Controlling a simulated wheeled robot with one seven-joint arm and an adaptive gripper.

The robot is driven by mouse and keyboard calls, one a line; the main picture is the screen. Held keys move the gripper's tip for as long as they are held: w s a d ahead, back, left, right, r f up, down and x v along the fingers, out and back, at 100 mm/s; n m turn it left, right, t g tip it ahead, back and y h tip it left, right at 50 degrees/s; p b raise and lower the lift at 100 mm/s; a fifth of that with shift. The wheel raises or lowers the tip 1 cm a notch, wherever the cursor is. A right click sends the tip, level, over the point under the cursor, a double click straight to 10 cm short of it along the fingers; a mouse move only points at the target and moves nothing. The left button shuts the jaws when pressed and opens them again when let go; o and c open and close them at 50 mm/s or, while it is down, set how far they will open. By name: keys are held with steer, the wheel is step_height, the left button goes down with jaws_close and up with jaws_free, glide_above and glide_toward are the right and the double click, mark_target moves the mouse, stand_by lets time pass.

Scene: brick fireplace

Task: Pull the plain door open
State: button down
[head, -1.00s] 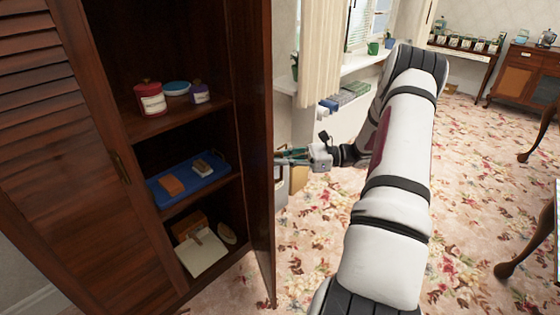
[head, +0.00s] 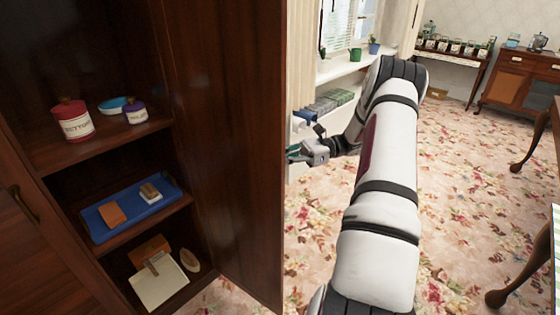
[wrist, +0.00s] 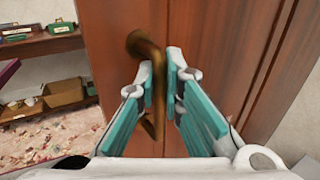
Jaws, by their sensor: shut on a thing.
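The plain door (head: 250,150) of a dark wooden cabinet stands open in the head view, with its inner face towards me. In the wrist view, its smooth reddish-brown outer face (wrist: 225,40) carries a curved brass handle (wrist: 143,45). My gripper (wrist: 168,80) is shut on this handle, with teal-padded fingers on either side of it. In the head view my gripper (head: 296,153) is beyond the door's free edge, on its outer side. The door hides the handle and part of the fingertips there.
Inside the cabinet are a red jar (head: 72,119), a blue tray (head: 98,226) and other small items on shelves. The left door (head: 30,245) looks closed. A windowsill (head: 350,66) lies behind my arm. Flowered carpet (head: 460,170) is open to the right; table legs (head: 515,285) stand at the right edge.

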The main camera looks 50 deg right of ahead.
steer(key=shift+d, duration=0.1)
stand_by(0.3)
steer(key=c, duration=1.7)
jaws_free()
steer(key=v, duration=1.2)
steer(key=shift+w, duration=0.1)
